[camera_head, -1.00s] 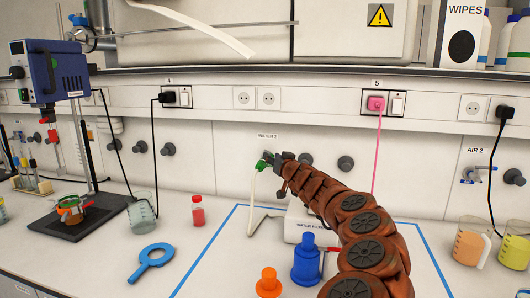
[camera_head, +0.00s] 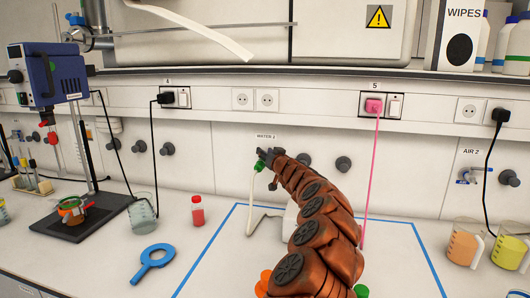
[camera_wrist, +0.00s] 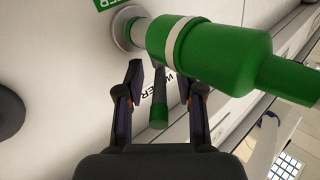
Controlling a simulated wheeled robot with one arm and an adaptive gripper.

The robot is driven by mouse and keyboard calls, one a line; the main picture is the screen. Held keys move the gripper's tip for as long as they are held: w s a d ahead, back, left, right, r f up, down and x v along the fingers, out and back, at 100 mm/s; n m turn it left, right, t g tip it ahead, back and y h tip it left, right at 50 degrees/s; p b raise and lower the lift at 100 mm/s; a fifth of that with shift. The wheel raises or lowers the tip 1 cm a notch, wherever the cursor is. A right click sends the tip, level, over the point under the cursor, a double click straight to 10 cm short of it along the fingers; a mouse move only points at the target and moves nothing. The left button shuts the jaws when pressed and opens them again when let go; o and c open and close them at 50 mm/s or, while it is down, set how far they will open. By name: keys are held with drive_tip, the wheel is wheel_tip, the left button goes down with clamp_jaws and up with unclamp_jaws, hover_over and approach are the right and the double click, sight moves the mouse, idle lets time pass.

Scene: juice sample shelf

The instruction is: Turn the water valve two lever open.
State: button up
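The water valve two is a green tap on the back wall under the "WATER 2" label. In the head view only a bit of its green body (camera_head: 258,166) shows, behind my gripper (camera_head: 266,155). In the wrist view the green valve body (camera_wrist: 215,52) fills the upper right, with a round wall mount at its left. My gripper (camera_wrist: 160,82) is open. Its two dark fingers stand on either side of the lever in the picture, with gaps visible. I cannot tell how deep the lever sits between them.
A pale hose (camera_head: 250,215) runs from the tap down to the bench. A pink cable (camera_head: 371,170) hangs right of my arm. Beakers (camera_head: 465,241) stand at the right. My arm hides part of the bench.

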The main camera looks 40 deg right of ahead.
drive_tip(key=shift+w+f, duration=0.1)
drive_tip(key=shift+w, duration=0.15)
clamp_jaws()
idle(0.3)
idle(0.4)
